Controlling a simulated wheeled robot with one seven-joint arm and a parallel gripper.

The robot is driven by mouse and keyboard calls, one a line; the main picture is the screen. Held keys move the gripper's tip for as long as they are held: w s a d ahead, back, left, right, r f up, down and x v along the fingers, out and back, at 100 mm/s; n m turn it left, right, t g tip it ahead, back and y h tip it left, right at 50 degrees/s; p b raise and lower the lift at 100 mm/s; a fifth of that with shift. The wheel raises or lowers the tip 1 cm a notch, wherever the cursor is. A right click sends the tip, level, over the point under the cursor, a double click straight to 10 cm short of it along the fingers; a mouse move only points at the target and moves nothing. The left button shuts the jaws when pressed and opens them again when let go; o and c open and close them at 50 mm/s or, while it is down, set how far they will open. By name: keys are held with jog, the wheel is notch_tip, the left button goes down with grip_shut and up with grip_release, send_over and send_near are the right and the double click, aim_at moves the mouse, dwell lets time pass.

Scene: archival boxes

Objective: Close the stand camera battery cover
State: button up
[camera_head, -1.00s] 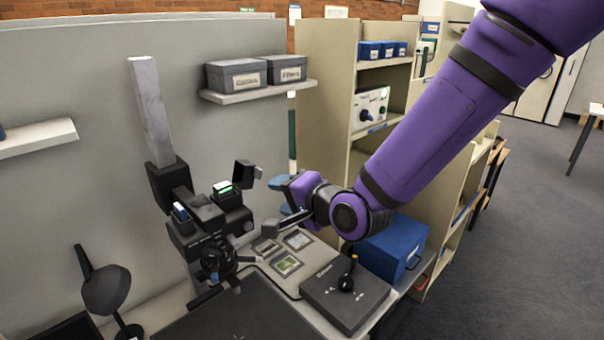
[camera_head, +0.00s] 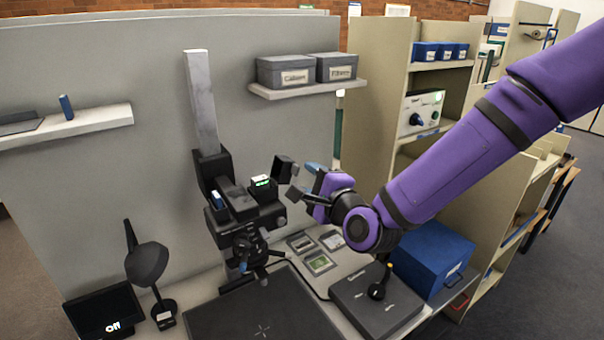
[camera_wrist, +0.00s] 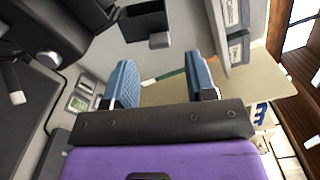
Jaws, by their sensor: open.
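The stand camera (camera_head: 245,212) is a dark body on a pale upright column. Its battery cover (camera_head: 283,168) stands raised and open at the body's right side, with a small grey tab. A battery (camera_head: 262,181) with a green light shows in the uncovered bay. My gripper (camera_head: 304,181) is open and empty, just right of the cover. In the wrist view, my gripper (camera_wrist: 161,82) has blue finger pads spread apart. The cover (camera_wrist: 145,22) is ahead, between and beyond the fingertips, and the camera body (camera_wrist: 40,25) is at upper left. Contact with the cover cannot be told.
A shelf (camera_head: 310,90) with two grey boxes is on the panel above. Small framed cards (camera_head: 320,263) lie on the desk below my gripper. A dark control box (camera_head: 375,303) and a blue box (camera_head: 433,260) stand at right. A lamp (camera_head: 147,262) is at left.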

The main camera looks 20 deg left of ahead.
aim_at(285, 172)
jog(key=shift+x, duration=2)
jog(key=shift+c, duration=0.2)
jog(key=c, duration=0.9)
